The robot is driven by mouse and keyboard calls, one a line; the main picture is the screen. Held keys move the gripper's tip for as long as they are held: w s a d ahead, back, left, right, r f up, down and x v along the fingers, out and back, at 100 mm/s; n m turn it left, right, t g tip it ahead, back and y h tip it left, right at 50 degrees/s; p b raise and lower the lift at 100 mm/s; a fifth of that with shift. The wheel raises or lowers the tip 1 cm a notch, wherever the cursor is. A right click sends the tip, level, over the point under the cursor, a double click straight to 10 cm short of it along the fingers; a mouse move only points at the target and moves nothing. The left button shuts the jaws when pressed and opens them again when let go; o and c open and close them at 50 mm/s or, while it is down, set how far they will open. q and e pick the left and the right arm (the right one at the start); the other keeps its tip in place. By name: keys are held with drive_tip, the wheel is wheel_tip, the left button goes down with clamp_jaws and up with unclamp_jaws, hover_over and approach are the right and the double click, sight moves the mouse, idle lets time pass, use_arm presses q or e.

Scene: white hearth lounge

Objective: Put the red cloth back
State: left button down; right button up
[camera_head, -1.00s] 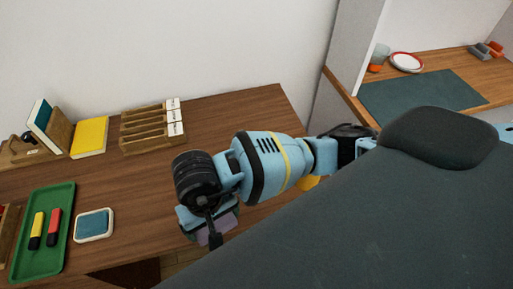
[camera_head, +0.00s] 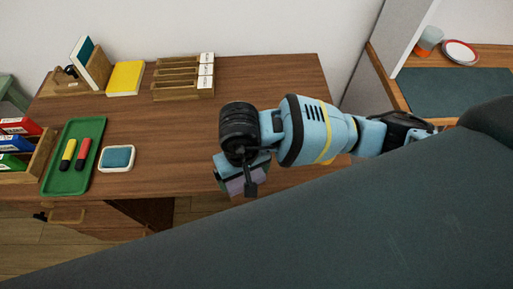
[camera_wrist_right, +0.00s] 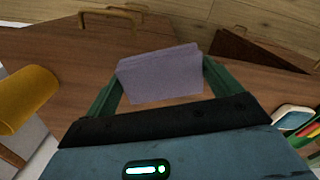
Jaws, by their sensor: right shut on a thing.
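No red cloth can be made out in either view. My right gripper (camera_head: 238,186) is shut on a lilac, flat, folded-looking thing (camera_wrist_right: 160,75), held between its green fingers; it partly shows in the head view (camera_head: 243,182). The gripper is near the front edge of the brown desk (camera_head: 185,180), to the right of the blue pad in a white dish (camera_head: 117,158). Whether the lilac thing touches the desk is unclear. My left gripper is not in view.
A green tray (camera_head: 68,182) holds a yellow and a red marker. A wooden rack (camera_head: 183,93), yellow book (camera_head: 125,78) and box of coloured folders (camera_head: 42,160) stand on the desk. A yellow thing (camera_wrist_right: 25,98) shows in the wrist view. The desk middle is clear.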

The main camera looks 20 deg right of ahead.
drive_tip(key=w+d, duration=0.3)
drive_tip(key=w, duration=0.2)
drive_tip(key=w+d+f, duration=0.1)
drive_tip(key=w+d, duration=0.1)
drive_tip(key=shift+w+d, duration=0.35)
drive_tip(key=shift+w, duration=0.05)
drive_tip(key=shift+w+d+f+p, duration=0.15)
drive_tip(key=shift+f+p, duration=0.25)
drive_tip(key=shift+f, duration=1.35)
drive_tip(key=shift+f, duration=0.2)
drive_tip(key=o, duration=0.7)
drive_tip(key=shift+c, duration=0.2)
drive_tip(key=shift+r, duration=0.1)
